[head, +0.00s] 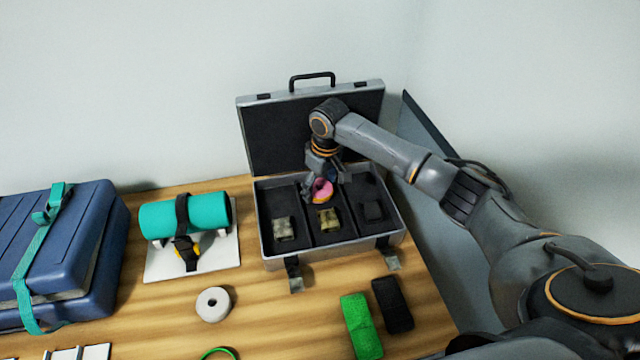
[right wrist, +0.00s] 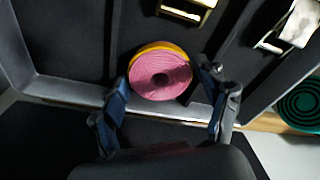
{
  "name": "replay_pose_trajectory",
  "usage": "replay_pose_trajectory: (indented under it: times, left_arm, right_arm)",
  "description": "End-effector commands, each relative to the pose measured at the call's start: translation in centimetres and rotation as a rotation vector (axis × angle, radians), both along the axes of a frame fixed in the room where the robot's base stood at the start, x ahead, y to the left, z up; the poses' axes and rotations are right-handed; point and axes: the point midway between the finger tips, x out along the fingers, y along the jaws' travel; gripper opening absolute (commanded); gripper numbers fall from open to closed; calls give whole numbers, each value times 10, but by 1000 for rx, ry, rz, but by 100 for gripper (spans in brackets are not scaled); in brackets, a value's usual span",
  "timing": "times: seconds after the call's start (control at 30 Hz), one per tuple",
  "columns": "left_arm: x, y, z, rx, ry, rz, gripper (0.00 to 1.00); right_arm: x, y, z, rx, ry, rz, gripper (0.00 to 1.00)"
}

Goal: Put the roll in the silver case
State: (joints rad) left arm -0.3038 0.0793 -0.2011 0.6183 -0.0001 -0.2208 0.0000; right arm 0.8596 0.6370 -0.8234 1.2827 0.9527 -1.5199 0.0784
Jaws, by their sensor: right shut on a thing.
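The silver case (head: 335,252) stands open on the table, lid raised at the back, its dark inside split into compartments by dividers. A pink roll with a yellow outer edge (head: 322,190) is at the far part of the middle compartment. My right gripper (head: 324,182) reaches down into the case and is shut on this roll. The right wrist view shows the roll (right wrist: 160,76) between the two fingers (right wrist: 164,88), its coiled face towards the camera. I cannot tell whether it touches the case floor. My left gripper is not in view.
Buckle-like pieces (head: 325,219) lie at the front of the compartments. On the table are a teal roll on a white stand (head: 205,218), a grey roll (head: 212,304), a green strap bundle (head: 361,325), a black bundle (head: 393,304) and a blue case (head: 65,240).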

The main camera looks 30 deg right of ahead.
Motion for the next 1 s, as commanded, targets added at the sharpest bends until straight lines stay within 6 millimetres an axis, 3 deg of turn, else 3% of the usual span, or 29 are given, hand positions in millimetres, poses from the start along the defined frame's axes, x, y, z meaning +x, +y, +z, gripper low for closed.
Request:
replay_pose_trajectory:
  times: [0.23,0.27,0.37,0.77,0.87,1.0]
  left_arm:
    - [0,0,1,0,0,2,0]
    - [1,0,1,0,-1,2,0]
    - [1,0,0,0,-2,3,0]
    - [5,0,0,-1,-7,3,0]
    - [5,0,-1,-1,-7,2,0]
    - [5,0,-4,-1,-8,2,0]
  right_arm:
    - [0,0,-2,0,0,0,63]
    - [0,0,-3,0,0,0,79]
    - [0,0,-2,0,0,0,97]
    - [0,0,0,0,-1,0,97]
    - [0,0,9,2,-2,0,97]
    - [-3,-2,35,0,-5,0,97]
